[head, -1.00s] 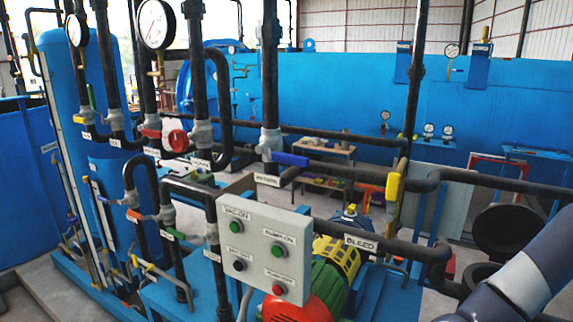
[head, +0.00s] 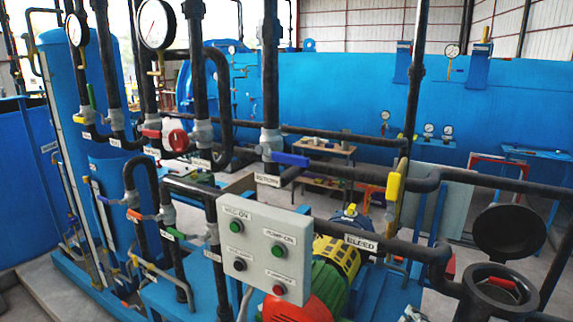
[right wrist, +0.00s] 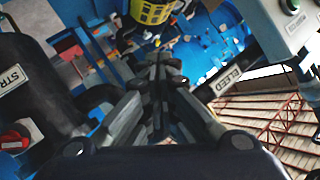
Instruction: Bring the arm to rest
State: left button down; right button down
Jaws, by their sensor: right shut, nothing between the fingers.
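My right gripper (right wrist: 160,72) shows in the right wrist view, with its dark fingers together and nothing between them. In that view, a dark pipe labelled BLEED (right wrist: 228,80) is just right of the fingers. A black cylinder labelled STR... (right wrist: 28,95), its label cut off, is to the left. In the head view, almost none of my right arm shows; a small grey part at the bottom edge may be mine. My left gripper is in neither view.
In the head view, a grey button box (head: 262,250) stands in front of the red, green and yellow pump (head: 330,275). The BLEED pipe (head: 395,247) runs right. A black pot (head: 500,292) with a raised round lid (head: 503,232) is at lower right.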

jog(key=s+a+f+n+g, duration=0.25)
jog(key=s+f, duration=0.35)
jog(key=s, duration=0.3)
jog(key=s+a+f+n+g, duration=0.1)
jog(key=s+f+n+g, duration=0.25)
jog(key=s+f, duration=0.4)
jog(key=s+a+f+n+g, duration=0.2)
jog(key=s+f+g, duration=0.2)
jog(key=s, duration=0.7)
notch_tip(320, 180, down, 31)
jog(key=s+g+b, duration=0.1)
jog(key=g+b, duration=0.1)
jog(key=b, duration=0.3)
jog(key=s+d+f+b, duration=0.1)
jog(key=s+f+b, duration=0.1)
jog(key=s+f, duration=0.6)
jog(key=s+d+f+h+b, duration=0.1)
jog(key=s+f+b, duration=0.2)
jog(key=s+f, duration=0.6)
notch_tip(320, 180, down, 5)
jog(key=shift+s+d+r+g, duration=0.1)
jog(key=shift+s+d+g, duration=0.05)
jog(key=shift+d+g, duration=0.25)
